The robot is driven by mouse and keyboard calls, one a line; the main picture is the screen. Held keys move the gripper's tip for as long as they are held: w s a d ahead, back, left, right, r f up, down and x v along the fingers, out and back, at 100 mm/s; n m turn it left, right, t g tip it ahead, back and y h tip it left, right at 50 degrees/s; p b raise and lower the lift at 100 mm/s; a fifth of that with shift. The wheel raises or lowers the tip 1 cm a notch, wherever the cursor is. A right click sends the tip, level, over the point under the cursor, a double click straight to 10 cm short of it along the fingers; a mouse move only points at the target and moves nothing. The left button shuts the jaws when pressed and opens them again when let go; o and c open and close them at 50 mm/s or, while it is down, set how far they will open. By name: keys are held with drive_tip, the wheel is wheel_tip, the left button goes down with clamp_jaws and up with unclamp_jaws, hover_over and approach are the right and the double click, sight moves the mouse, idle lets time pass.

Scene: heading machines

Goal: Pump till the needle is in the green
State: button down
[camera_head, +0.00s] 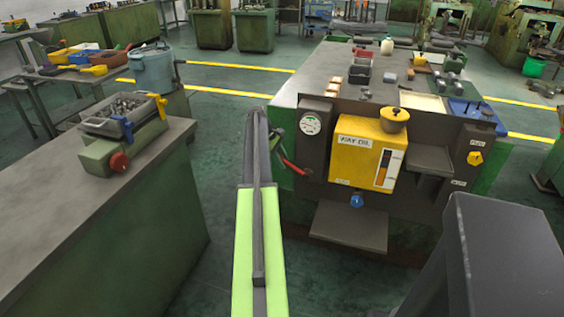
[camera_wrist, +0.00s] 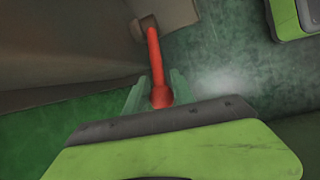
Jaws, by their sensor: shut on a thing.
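The round white gauge (camera_head: 310,123) sits on a dark panel at the machine's left front. Its face has small coloured marks, but where the needle points is too small to read. The red pump lever (camera_head: 292,167) sticks out below the gauge, slanting up to the left. My gripper (camera_wrist: 160,92) is shut on the knob end, a finger on each side. In the head view my arm hides most of the gripper.
Right of the gauge is a yellow WAY OIL tank (camera_head: 355,150) with a yellow cap (camera_head: 394,119) and a blue knob (camera_head: 357,201). A grey shelf (camera_head: 348,228) juts out below. A bench (camera_head: 150,165) with a parts tray (camera_head: 122,118) stands left. Open floor lies between.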

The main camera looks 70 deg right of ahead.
idle(0.3)
drive_tip(key=shift+s+a+r+t+p, duration=0.1)
drive_tip(key=shift+s+r+t+p, duration=0.4)
drive_tip(key=shift+r+p, duration=0.5)
drive_tip(key=shift+f+p, duration=0.15)
drive_tip(key=shift+p, duration=0.2)
drive_tip(key=shift+f+t, duration=0.15)
drive_tip(key=shift+t, duration=0.15)
drive_tip(key=c, duration=1.4)
unclamp_jaws()
drive_tip(key=shift+o, duration=0.2)
